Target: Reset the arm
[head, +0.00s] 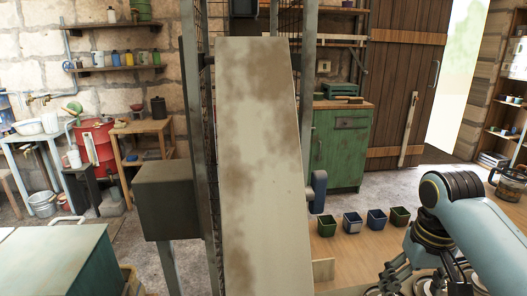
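My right arm comes in from the lower right. Its dark gripper (402,274) points down at the bottom edge, left of the wrist, and is partly cut off by the frame. I cannot tell whether its fingers are open or shut, and no held thing shows. My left arm and gripper are not in view. A tall, stained, pale belt or panel (262,160) stands in the middle between metal posts (192,110). A grey box (176,200) is fixed on its left side. A blue part (318,190) sits at its right side.
Several small bins (351,222) stand in a row right of the panel. A green cabinet (341,150) and a wooden door (405,80) are behind. A glass pot (508,182) stands at the far right. A green chest (60,262) is at the lower left.

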